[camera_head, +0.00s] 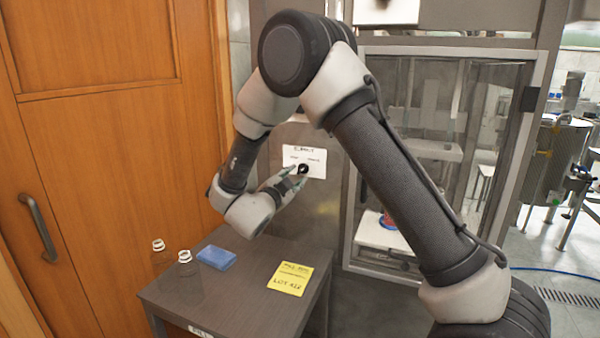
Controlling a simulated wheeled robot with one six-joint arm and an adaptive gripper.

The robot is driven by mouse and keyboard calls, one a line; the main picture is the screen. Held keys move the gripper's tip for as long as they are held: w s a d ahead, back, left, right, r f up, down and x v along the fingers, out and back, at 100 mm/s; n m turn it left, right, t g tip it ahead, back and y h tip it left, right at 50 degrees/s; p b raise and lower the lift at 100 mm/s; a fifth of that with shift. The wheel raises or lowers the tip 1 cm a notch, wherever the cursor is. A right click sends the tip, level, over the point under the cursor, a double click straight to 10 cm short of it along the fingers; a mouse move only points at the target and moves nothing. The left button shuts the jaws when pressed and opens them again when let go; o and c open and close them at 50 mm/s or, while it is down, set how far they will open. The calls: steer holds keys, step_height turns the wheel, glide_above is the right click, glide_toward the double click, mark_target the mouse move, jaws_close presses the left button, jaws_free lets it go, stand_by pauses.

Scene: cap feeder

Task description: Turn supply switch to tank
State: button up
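The supply switch (304,169) is a small black knob on a white labelled plate (318,158) on the grey metal panel. Small print stands at the plate's left and right, too small to read for sure. My gripper (293,177) points at the panel, with its fingertips right beside the knob at its lower left. I cannot tell if the fingers touch the knob or stand around it. The finger gap is too small to make out. The knob's exact pointing direction is unclear.
A wooden door (101,130) is at the left. A glass-fronted enclosure (431,148) is at the right, behind my arm.

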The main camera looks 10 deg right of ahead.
mark_target(302, 170)
steer(key=x, duration=0.6)
steer(key=shift+w+d, duration=0.15)
jaws_close()
